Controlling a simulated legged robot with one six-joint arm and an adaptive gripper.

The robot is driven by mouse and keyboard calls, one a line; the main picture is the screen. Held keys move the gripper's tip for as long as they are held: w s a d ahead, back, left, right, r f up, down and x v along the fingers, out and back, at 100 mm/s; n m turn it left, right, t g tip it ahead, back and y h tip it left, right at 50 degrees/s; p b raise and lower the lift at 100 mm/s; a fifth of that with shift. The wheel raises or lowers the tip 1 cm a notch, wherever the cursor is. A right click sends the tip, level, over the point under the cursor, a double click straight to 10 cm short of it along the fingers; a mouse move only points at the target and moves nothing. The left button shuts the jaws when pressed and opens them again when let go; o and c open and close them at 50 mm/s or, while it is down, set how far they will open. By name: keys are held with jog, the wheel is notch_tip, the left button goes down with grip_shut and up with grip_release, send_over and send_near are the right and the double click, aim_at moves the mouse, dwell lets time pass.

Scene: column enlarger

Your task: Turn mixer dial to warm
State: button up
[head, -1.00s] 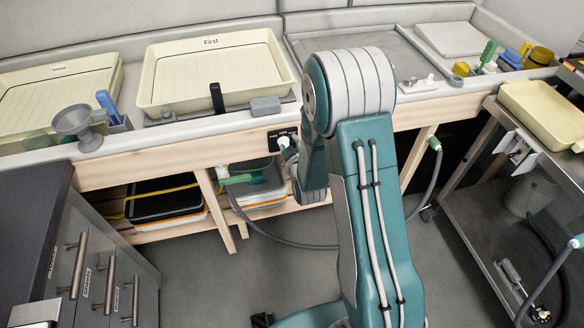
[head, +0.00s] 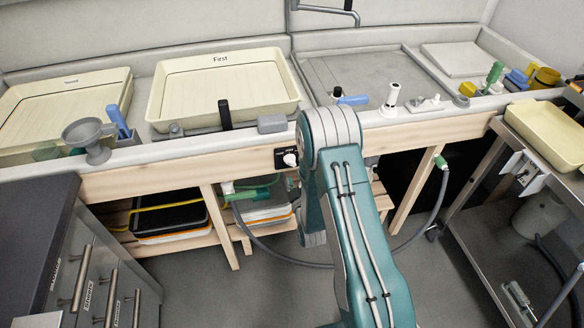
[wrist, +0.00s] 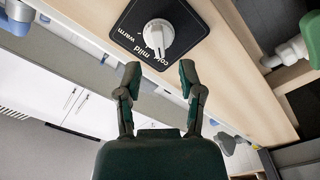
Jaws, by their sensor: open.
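The mixer dial (head: 290,159) is a white knob on a black plate (head: 279,163) fixed to the wooden front rail below the sink. In the wrist view the dial (wrist: 158,34) sits on its black plate (wrist: 190,20), which carries the words cold, mild and warm. I cannot tell for certain which word the knob points to. My gripper (wrist: 160,74) is open and empty. Its two fingers point at the dial, apart from it, with the knob ahead of the gap between them. In the head view my arm hides the gripper.
Cream trays (head: 225,85) stand in the sink above the rail. A hose with a green connector (head: 228,189) hangs below the dial. A drawer cabinet (head: 95,270) stands at left, and a metal cart (head: 500,200) at right. Floor shows between them.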

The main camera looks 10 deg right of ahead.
aim_at(291, 165)
jog(key=w, duration=0.4)
jog(key=shift+w+r, duration=0.1)
jog(key=shift+w, duration=0.25)
jog(key=shift+w, duration=0.1)
